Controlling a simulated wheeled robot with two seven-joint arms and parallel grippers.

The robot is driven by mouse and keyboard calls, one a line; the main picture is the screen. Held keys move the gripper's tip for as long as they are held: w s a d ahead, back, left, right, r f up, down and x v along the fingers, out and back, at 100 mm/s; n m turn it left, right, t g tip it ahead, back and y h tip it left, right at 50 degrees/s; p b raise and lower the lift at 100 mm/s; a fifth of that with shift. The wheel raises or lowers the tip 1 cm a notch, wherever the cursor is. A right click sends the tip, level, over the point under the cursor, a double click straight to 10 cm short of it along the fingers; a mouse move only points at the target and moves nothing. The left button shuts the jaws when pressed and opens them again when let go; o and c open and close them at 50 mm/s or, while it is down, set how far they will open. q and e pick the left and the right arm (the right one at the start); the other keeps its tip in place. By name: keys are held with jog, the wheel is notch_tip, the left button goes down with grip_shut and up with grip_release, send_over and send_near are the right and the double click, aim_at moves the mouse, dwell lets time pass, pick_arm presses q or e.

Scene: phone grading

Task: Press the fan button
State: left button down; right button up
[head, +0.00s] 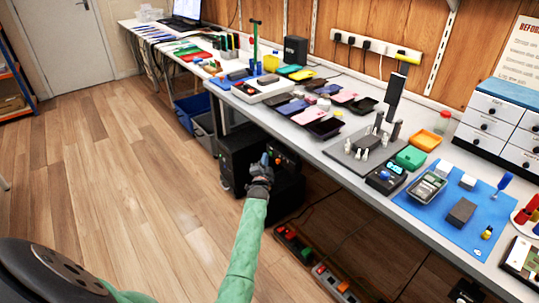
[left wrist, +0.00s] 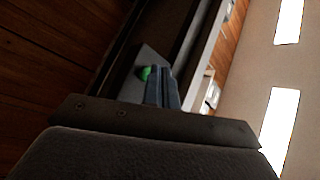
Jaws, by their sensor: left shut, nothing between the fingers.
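A black machine (head: 240,150) stands on the floor under the workbench. Its control panel (head: 287,162) has small coloured spots on it. My left gripper (head: 264,159) is in front of this panel, with its fingers shut and nothing between them. In the left wrist view, the shut blue-grey fingers (left wrist: 162,85) point at a grey panel (left wrist: 151,58). A green round button (left wrist: 146,73) shows just left of the fingertips and is partly hidden by them. I cannot tell whether the fingers touch it, or read any fan label. My right gripper is not in view.
The workbench (head: 330,152) runs above the machine, with phones, trays and tools on it. Power strips (head: 290,240) lie on the floor to the right of my left arm. Bins (head: 194,108) stand under the bench further back. The wooden floor at left is clear.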

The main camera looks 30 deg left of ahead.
pick_arm(q)
jog(key=shift+s+a, duration=0.2)
jog(key=shift+s, duration=0.25)
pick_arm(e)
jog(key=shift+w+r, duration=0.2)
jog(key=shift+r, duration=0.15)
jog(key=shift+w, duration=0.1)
